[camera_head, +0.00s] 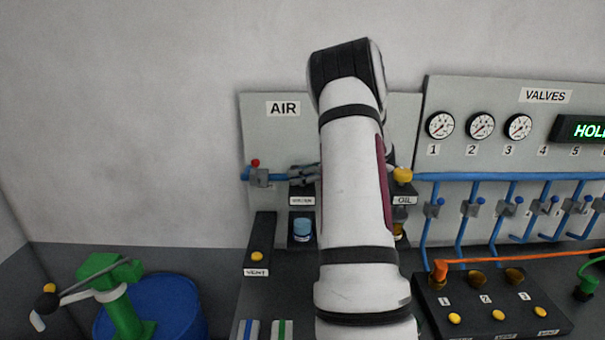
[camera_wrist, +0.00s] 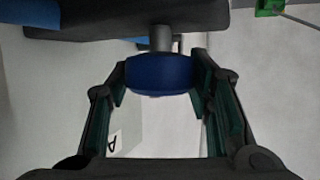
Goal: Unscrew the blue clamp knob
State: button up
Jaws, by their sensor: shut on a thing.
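The blue clamp knob (camera_wrist: 158,76) is in the wrist view, at the top middle. It is a rounded dark-blue disc on a short grey stem (camera_wrist: 161,38) that runs into a dark block (camera_wrist: 130,17). My gripper (camera_wrist: 160,82) has a finger on each side of the knob and is shut on it. The stem still joins the knob to the block. In the head view my arm stands in front of the AIR panel (camera_head: 280,135) and hides the knob; I cannot make out the gripper there.
A blue pipe with a red-topped valve (camera_head: 258,174) runs along the AIR panel. A yellow knob (camera_head: 402,174) is right of my arm. The VALVES panel (camera_head: 470,95) with gauges is further right. A green pump (camera_head: 117,300) on a blue drum (camera_head: 180,305) stands at lower left.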

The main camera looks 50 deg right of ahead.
jog(key=shift+f+n+g+y, duration=0.15)
jog(key=shift+n+g+y, duration=0.35)
jog(key=shift+n+y, duration=0.55)
jog(key=shift+y, duration=0.25)
jog(key=o, duration=1.2)
jog(key=v, duration=1.2)
